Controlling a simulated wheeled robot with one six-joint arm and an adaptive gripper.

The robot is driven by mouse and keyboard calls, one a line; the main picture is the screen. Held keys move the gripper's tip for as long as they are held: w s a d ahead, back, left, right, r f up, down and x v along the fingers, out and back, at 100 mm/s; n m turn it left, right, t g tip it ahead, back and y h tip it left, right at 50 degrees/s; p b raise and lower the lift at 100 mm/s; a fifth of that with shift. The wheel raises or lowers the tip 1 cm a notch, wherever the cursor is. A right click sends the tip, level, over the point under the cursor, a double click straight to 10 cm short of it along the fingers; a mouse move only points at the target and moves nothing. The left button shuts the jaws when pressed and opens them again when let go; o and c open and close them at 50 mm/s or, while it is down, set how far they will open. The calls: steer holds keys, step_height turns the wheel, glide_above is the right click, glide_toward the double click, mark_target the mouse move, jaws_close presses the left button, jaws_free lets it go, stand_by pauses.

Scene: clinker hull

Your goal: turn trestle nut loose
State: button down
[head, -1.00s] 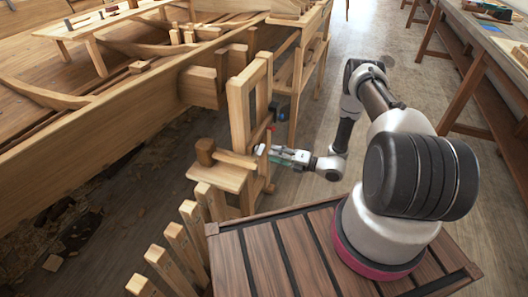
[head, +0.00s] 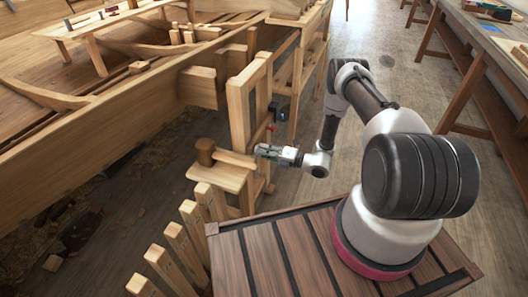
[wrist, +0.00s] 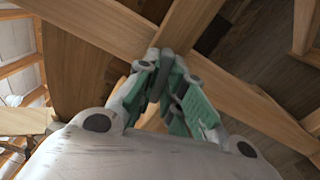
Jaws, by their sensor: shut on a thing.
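The wooden trestle (head: 239,115) stands upright beside the hull in the head view, and its timbers cross close ahead in the wrist view (wrist: 110,38). My gripper (head: 259,150) reaches the trestle from the right, at about the height of the small bench top. In the wrist view its green-sided fingers (wrist: 164,58) come nearly together at the timber joint. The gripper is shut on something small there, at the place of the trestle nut. The nut itself is hidden by the fingertips, so its outline and turn cannot be seen.
A wooden mallet (head: 206,152) lies on the small bench top (head: 214,177) just left of my gripper. A row of upright wooden posts (head: 178,240) stands in front. The planked hull (head: 110,95) fills the left.

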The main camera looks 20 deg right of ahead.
steer(key=shift+n, duration=4.2)
steer(key=c, duration=1.5)
jaws_free()
steer(key=v, duration=1.2)
